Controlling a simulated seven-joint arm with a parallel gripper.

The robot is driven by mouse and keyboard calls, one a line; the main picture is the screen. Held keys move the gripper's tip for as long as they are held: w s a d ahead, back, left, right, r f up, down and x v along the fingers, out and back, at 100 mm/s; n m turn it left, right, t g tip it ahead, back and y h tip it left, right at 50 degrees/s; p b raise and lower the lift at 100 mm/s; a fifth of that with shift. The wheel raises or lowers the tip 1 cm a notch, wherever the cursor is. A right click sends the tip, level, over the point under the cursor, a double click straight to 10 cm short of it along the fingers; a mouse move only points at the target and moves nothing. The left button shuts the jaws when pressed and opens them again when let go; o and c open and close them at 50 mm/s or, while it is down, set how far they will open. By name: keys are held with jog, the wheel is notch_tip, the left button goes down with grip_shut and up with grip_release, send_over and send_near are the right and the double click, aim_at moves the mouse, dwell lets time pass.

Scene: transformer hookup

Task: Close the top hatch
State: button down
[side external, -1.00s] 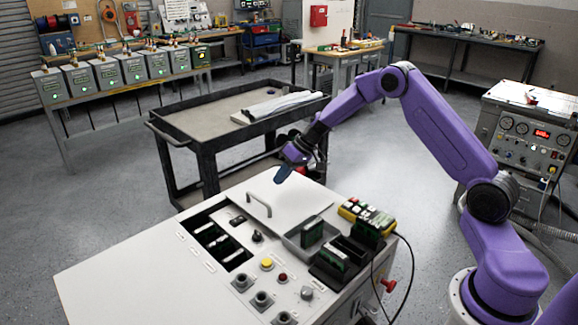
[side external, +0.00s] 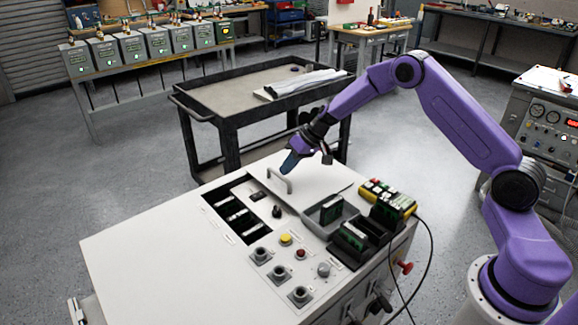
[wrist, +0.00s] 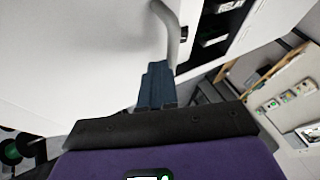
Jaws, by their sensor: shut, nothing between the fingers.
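The top hatch (side external: 318,174) is a flat white plate lying on the cabinet's top, beside an open dark compartment (side external: 236,210) with relay modules in it. The hatch's bent grey handle (side external: 279,180) stands near its edge by the compartment. It also shows at the top of the wrist view (wrist: 180,35). My gripper (side external: 289,163) is shut and empty, its blue fingers low beside the handle on the side away from the compartment. In the wrist view the fingers (wrist: 156,86) look very close to the handle; I cannot tell whether they touch.
The white cabinet (side external: 150,245) has buttons and sockets along its front. A black cart (side external: 225,110) stands behind the cabinet.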

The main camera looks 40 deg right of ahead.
jog(key=a, duration=1.9)
jog(key=shift+a, duration=0.15)
jog(key=s+d+r, duration=0.3)
jog(key=d+r, duration=0.6)
jog(key=s+a+r+n+g, duration=0.2)
jog(key=s+a+r+n, duration=0.1)
jog(key=s, duration=0.8)
jog(key=s+a+r+n+g, duration=0.2)
jog(key=s+a+n, duration=0.1)
jog(key=s, duration=0.8)
jog(key=s+d+n+h, duration=0.2)
jog(key=s+d, duration=0.3)
jog(key=s, duration=0.5)
jog(key=s+d+n+h, duration=0.2)
jog(key=s+d, duration=0.4)
jog(key=s, duration=0.4)
jog(key=shift+d+r+n+h, duration=0.2)
jog(key=shift+r+n+h, duration=0.25)
jog(key=shift+n, duration=0.35)
